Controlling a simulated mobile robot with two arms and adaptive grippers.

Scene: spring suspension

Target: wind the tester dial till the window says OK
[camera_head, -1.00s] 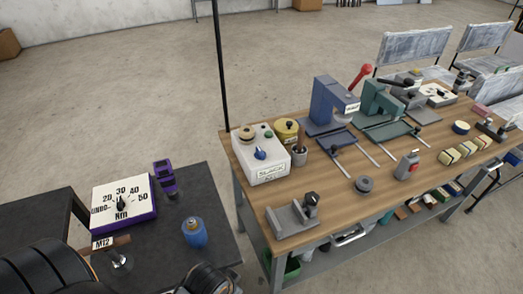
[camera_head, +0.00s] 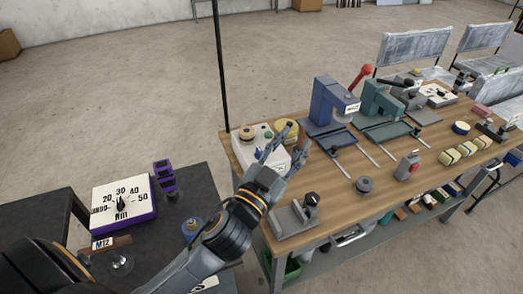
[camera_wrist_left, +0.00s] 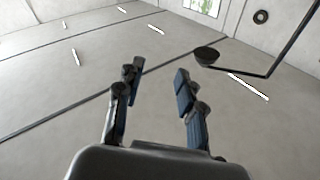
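A white box (camera_head: 249,155) stands at the left end of the wooden bench, with a round brown piece and a green button on top. My left gripper (camera_head: 289,144) is in front of and over this box in the head view. A white dial plate (camera_head: 124,203) marked 20 to 50 and Nm, with a black pointer, sits on a purple base on the dark table. No window text is readable. My right gripper is not in view.
Blue (camera_head: 329,100) and green presses stand further right on the bench (camera_head: 340,205). A grey fixture (camera_head: 294,217) sits at the front edge. A purple device (camera_head: 165,177) and blue bottle (camera_head: 190,228) are on the dark table.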

